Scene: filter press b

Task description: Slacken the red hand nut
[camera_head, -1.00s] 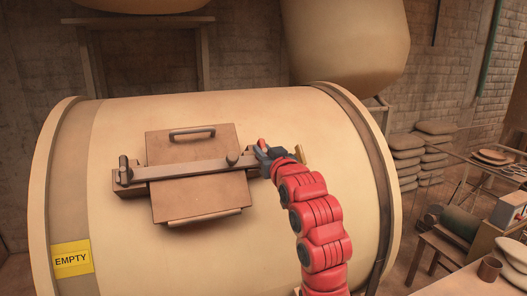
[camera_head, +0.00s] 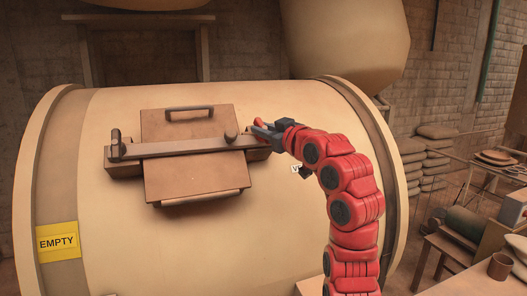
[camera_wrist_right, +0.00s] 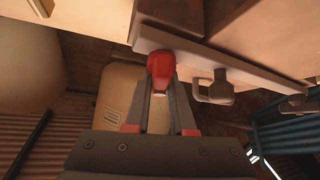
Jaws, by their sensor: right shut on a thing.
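The red hand nut (camera_wrist_right: 161,70) sits at the end of the clamp bar and lies between my right gripper's fingertips in the wrist view. My right gripper (camera_wrist_right: 160,88) is shut on it. In the head view the right gripper (camera_head: 262,130) is at the right end of the bar (camera_head: 190,147), and only a little red of the nut shows past the fingers. The bar crosses a square hatch cover (camera_head: 195,178) on the large cream drum (camera_head: 290,225). My left gripper is not in view.
The hatch has a dark handle (camera_head: 189,109) above the bar. A yellow EMPTY label (camera_head: 58,243) is at the drum's lower left. Sacks and a bench with a cup (camera_head: 500,267) are at the right.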

